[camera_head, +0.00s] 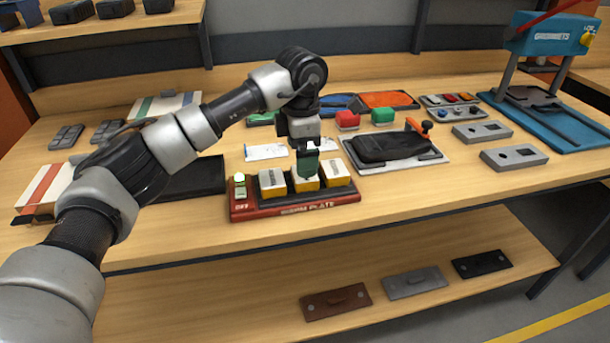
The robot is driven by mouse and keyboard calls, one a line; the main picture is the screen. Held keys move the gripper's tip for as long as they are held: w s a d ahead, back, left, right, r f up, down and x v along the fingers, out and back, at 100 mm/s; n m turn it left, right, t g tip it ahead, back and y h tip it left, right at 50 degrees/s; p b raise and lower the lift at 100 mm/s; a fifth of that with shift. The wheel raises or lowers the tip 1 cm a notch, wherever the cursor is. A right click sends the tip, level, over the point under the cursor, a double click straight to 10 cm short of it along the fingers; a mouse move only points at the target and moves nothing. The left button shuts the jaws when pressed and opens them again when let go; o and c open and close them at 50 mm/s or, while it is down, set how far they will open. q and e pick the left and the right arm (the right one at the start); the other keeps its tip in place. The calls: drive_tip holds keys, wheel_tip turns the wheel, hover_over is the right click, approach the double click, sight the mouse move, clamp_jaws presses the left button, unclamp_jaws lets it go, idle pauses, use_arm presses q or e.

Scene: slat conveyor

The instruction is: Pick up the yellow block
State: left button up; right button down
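A red tray (295,208) with lettering on its front edge stands near the front of the workbench. Three blocks with yellow sides and pale tops sit in it: a left block (272,183), a middle block (304,184) and a right block (336,174). My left gripper (307,175) points down right over the middle block, and its dark green tip covers part of that block's top. I cannot tell whether it touches the block or whether its fingers are open or shut. My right gripper is not in view.
A blue press (550,85) is at the right.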

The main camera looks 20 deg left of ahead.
use_arm(q)
drive_tip(key=shift+w+f, duration=0.1)
drive_tip(key=shift+f, duration=0.35)
drive_tip(key=f, duration=0.2)
drive_tip(key=f+p, duration=0.1)
drive_tip(key=f, duration=0.1)
drive_tip(key=shift+d+f, duration=0.1)
drive_tip(key=shift+d, duration=0.2)
drive_tip(key=shift+f, duration=0.25)
drive_tip(key=shift+c, duration=0.7)
drive_tip(key=c, duration=0.9)
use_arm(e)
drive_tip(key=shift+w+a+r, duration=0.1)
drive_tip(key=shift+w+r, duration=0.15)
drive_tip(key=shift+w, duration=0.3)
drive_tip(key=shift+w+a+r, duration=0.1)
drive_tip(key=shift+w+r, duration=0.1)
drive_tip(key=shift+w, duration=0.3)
use_arm(q)
drive_tip(key=shift+r, duration=0.15)
